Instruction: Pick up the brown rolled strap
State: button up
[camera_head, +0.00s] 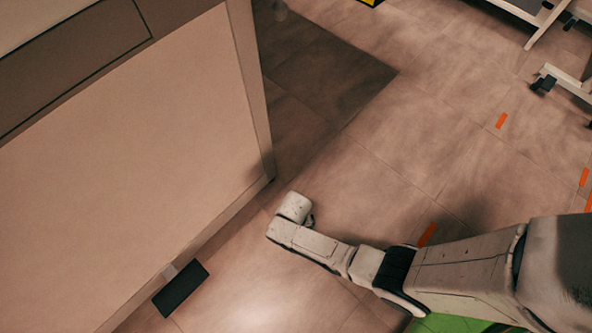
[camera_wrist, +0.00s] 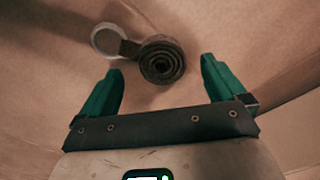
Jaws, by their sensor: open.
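The brown rolled strap (camera_wrist: 161,62) shows in the wrist view, as a dark coil seen end-on with its spiral layers. It lies on a tan surface, ahead of my gripper and near the middle between its fingers. My gripper (camera_wrist: 160,76) has two green fingers spread wide apart, with nothing held between them. I cannot tell how far the strap is below or beyond the fingertips. In the head view my arm reaches down toward the floor beside a large cabinet, and neither the strap nor the fingers can be made out there.
A pale round ring-like object (camera_wrist: 106,40) sits left of the strap, joined or touching by a short brown piece. A large beige cabinet (camera_head: 130,150) fills the left of the head view. Orange floor marks (camera_head: 501,120) and wheeled furniture legs (camera_head: 545,80) are at right. The middle floor is clear.

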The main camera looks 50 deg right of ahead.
jog(key=shift+w+f, duration=0.1)
jog(key=shift+f, duration=0.65)
jog(key=shift+c, duration=0.4)
jog(key=c, duration=1.2)
jog(key=shift+r, duration=0.1)
